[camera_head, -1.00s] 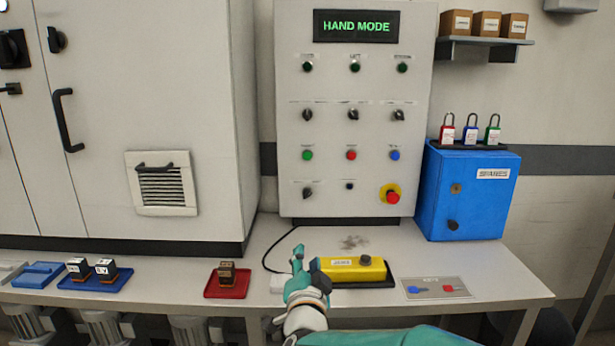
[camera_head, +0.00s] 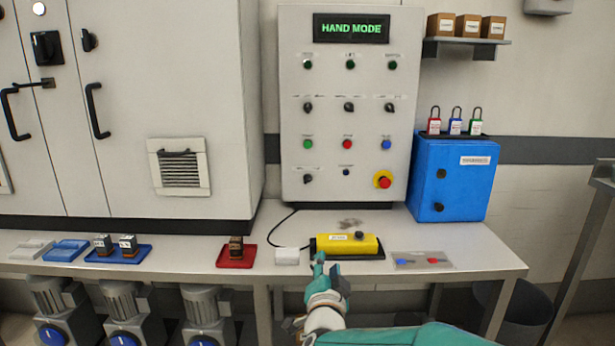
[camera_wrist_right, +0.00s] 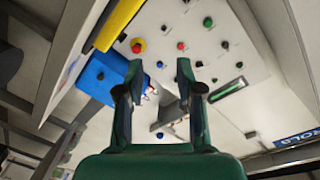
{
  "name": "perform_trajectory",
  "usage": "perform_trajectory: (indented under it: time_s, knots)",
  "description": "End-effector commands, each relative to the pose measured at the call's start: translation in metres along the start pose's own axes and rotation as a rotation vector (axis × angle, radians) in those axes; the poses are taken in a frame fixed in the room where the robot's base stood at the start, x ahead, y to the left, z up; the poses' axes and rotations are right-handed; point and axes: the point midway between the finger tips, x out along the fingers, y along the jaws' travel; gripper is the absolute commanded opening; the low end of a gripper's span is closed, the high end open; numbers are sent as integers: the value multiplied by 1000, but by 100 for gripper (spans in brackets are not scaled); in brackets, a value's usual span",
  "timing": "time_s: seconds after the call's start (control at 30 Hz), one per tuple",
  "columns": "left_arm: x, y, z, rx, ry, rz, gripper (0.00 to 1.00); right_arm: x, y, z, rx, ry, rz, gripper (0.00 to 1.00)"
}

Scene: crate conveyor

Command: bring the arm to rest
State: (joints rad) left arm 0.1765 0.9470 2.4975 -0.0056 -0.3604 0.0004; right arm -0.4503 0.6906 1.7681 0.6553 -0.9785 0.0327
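My right gripper (camera_head: 319,268) is in front of the bench edge, just below the left part of the yellow hand pendant (camera_head: 347,245) in the head view. My teal right arm comes in from the lower right. In the right wrist view, the two green fingers of my right gripper (camera_wrist_right: 159,66) stand apart with nothing held between them. The yellow pendant lies on its dark holder on the bench, and a part of it shows at the upper left of the wrist view. My left gripper is not in view.
The control panel (camera_head: 348,185) reads HAND MODE. A blue box (camera_head: 455,190) with padlocks stands right of it. A red tray (camera_head: 236,262), a blue tray (camera_head: 118,257) and a white block (camera_head: 287,257) sit on the bench (camera_head: 480,255). Several motors stand below at left.

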Motion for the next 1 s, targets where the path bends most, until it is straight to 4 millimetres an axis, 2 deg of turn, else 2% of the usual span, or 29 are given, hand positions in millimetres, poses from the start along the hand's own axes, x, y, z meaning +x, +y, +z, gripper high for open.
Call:
perform_trajectory:
  time_s: [0.17,0.33,0.47,0.53,0.6,0.67,0.7,0.77,0.8,0.9,1.0]
  knots:
    - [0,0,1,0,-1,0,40,12,52,-1,-19,-1,82,36]
    - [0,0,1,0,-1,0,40,16,119,11,-64,-39,174,36]
    - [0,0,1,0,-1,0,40,7,192,35,-120,-132,266,36]
    - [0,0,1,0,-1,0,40,-8,239,56,-155,-216,322,36]
    - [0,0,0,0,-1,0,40,-30,282,80,-186,-321,372,36]
    - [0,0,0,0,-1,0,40,-54,315,101,-206,-421,409,36]
    - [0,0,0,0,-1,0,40,-72,335,116,-217,-492,432,36]
    - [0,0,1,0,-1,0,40,-104,361,138,-229,-606,460,36]
    - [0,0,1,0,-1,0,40,-127,374,152,-233,-684,474,36]
    - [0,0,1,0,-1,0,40,-183,396,182,-238,-870,492,36]
    - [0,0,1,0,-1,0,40,-234,403,205,-239,-1034,488,36]
